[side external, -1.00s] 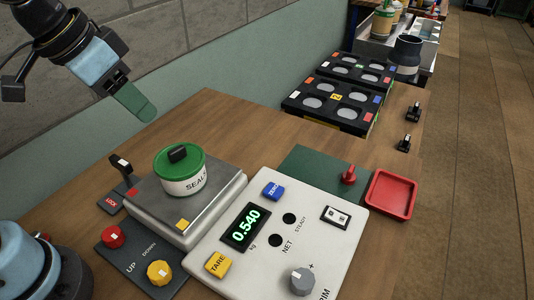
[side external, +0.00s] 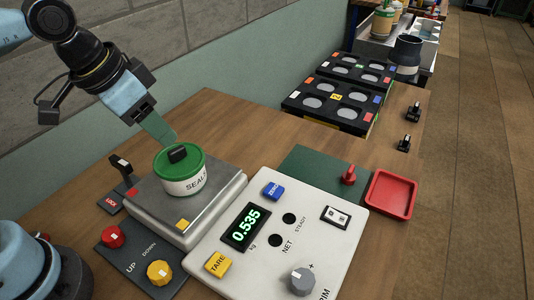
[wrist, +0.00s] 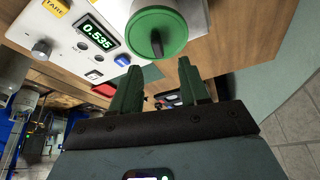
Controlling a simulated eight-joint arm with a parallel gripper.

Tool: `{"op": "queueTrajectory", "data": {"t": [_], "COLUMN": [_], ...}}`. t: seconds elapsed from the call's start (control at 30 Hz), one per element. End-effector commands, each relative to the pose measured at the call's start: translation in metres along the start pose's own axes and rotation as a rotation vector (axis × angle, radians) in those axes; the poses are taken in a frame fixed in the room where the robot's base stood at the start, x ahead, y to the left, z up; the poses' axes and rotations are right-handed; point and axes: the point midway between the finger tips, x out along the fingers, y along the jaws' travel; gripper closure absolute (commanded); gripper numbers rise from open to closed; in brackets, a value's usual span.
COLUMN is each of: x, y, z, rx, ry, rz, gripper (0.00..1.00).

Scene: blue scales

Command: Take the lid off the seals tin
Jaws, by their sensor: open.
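The seals tin (side external: 186,184) is white with a green lid (side external: 165,160) and a black knob (side external: 178,153) on top. It stands upright on the grey scale plate, with the lid on. In the wrist view the green lid (wrist: 170,22) and its knob (wrist: 157,42) show just beyond my fingers. My gripper (side external: 168,138) comes from the upper left, its green fingers close behind the lid. In the wrist view my gripper (wrist: 158,75) is open, its two fingers apart with nothing between them. I cannot tell if a finger touches the lid.
The scale plate (side external: 145,199) adjoins a white panel reading 0.535 (side external: 245,228), with blue and yellow buttons and a grey knob. A dark box with red and yellow knobs (side external: 158,272) stands in front. A red tray (side external: 391,193) and black racks (side external: 332,103) lie right and behind.

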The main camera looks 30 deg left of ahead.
Motion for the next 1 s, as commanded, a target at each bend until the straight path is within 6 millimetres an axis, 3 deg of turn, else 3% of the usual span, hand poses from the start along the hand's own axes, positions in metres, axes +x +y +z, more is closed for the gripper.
{"op": "queueTrajectory", "data": {"t": [0.4,0.77,1.0], "x": [0.042,0.048,0.048], "y": [0.003,0.003,0.003], "z": [0.001,0.001,0.001], "rx": [-0.001,-0.001,-0.001], "ry": [0.001,0.002,0.002], "rz": [-0.001,-0.001,-0.001], "gripper": [0.55,0.55,0.89]}}
